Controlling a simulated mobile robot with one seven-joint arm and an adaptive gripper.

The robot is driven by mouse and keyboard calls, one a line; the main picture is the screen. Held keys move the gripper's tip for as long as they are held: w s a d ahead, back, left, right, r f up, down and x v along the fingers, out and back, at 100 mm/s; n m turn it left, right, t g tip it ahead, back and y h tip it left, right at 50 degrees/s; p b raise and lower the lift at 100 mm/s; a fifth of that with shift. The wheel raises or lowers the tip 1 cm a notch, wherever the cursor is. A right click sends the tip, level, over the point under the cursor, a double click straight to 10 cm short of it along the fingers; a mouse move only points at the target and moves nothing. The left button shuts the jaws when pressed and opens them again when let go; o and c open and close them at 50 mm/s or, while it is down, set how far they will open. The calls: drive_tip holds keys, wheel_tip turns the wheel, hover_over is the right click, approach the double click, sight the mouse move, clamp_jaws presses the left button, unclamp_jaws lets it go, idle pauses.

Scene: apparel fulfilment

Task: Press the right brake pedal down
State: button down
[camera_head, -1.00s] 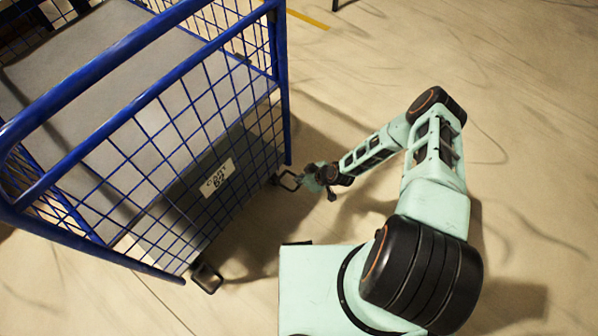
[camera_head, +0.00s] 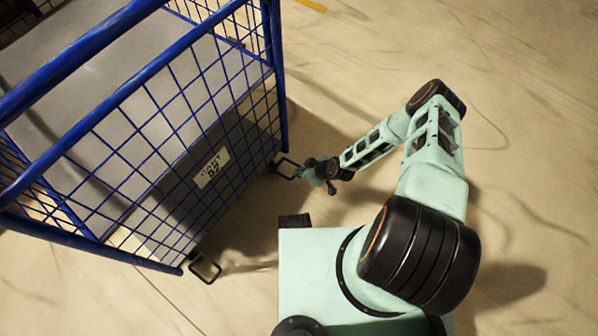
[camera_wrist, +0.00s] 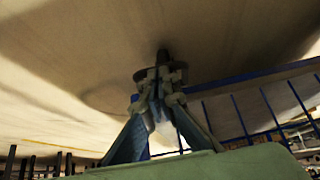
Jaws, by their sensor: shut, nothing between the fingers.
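The blue wire-mesh cart (camera_head: 142,84) stands on the left of the head view. The right brake pedal (camera_head: 286,168) is a dark loop low at the cart's right corner. A second, similar pedal (camera_head: 205,267) sticks out at the near corner. My gripper (camera_head: 303,173) is low beside the right pedal, very close to its outer end; I cannot tell whether they touch. In the wrist view my gripper (camera_wrist: 160,82) is shut and holds nothing. The pedal cannot be made out clearly in that view.
The cart has a grey base and a white label (camera_head: 211,168) on its mesh side. My base stands just right of the near pedal. The floor (camera_head: 520,120) to the right is clear. A yellow floor line (camera_head: 309,5) shows at the top.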

drive_tip(key=shift+s+d+f+b, duration=0.15)
drive_tip(key=shift+d+f+b, duration=0.1)
drive_tip(key=shift+f+b, duration=0.5)
drive_tip(key=f+b, duration=0.1)
drive_tip(key=b, duration=0.1)
drive_tip(key=f+b, duration=0.3)
drive_tip(key=b, duration=0.1)
drive_tip(key=shift+s+d+f, duration=0.3)
drive_tip(key=shift+d+f, duration=0.05)
drive_tip(key=shift+f, duration=0.05)
idle(0.3)
